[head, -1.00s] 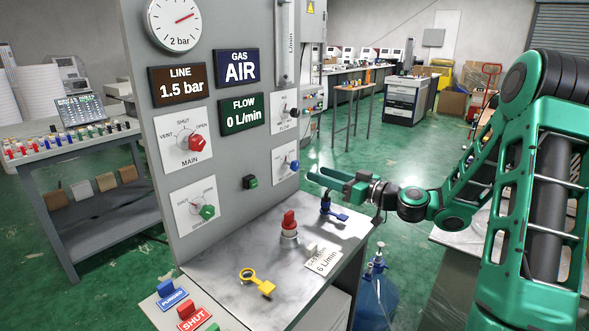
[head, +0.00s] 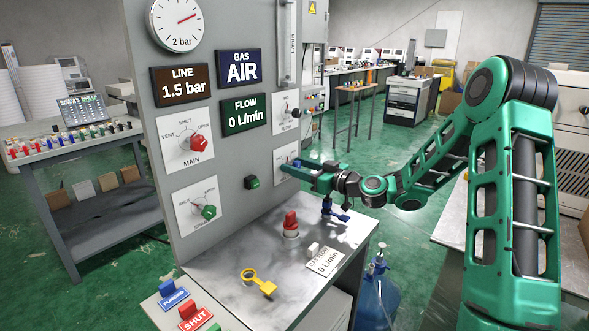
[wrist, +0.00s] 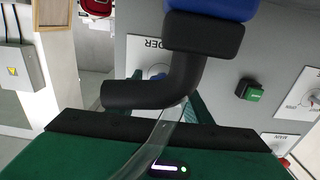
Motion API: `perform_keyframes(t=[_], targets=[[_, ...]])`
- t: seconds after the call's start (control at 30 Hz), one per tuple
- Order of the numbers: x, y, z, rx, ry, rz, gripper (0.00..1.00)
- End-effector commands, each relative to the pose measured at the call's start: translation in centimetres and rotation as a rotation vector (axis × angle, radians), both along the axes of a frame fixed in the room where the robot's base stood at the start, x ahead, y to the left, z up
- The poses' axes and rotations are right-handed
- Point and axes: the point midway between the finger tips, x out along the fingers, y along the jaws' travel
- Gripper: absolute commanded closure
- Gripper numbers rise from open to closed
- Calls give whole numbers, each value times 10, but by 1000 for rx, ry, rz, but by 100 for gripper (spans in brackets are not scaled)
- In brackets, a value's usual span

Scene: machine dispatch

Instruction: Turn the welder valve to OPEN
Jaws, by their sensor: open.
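The welder valve's white plate (head: 285,153) is on the right side of the grey panel in the head view. My gripper (head: 288,169) is at the plate, its fingers covering much of it and most of the blue knob. In the wrist view, the plate (wrist: 147,45) shows the letters "DER", and a bit of the blue knob (wrist: 158,69) shows between the green fingers. A black elbow piece (wrist: 185,70) hides part of the knob and fingers. The gripper is open around or just before the knob; contact and the knob's setting cannot be told.
The red MAIN knob (head: 199,144), a green knob (head: 208,212) and a black knob (head: 297,113) are on the same panel.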

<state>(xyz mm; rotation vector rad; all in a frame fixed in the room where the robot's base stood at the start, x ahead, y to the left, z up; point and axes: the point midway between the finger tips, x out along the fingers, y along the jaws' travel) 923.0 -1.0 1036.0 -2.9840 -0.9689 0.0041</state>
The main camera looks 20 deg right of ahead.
Motion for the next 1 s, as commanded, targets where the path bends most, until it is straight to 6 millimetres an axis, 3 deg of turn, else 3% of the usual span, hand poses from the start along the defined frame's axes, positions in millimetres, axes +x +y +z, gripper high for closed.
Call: perform_keyframes(t=[0.33, 0.5, 1.0], targets=[[3, 3, 0, 1, -1, 1, 55], [3, 2, 0, 0, 0, 0, 96], [3, 1, 0, 95, 69, 0, 96]])
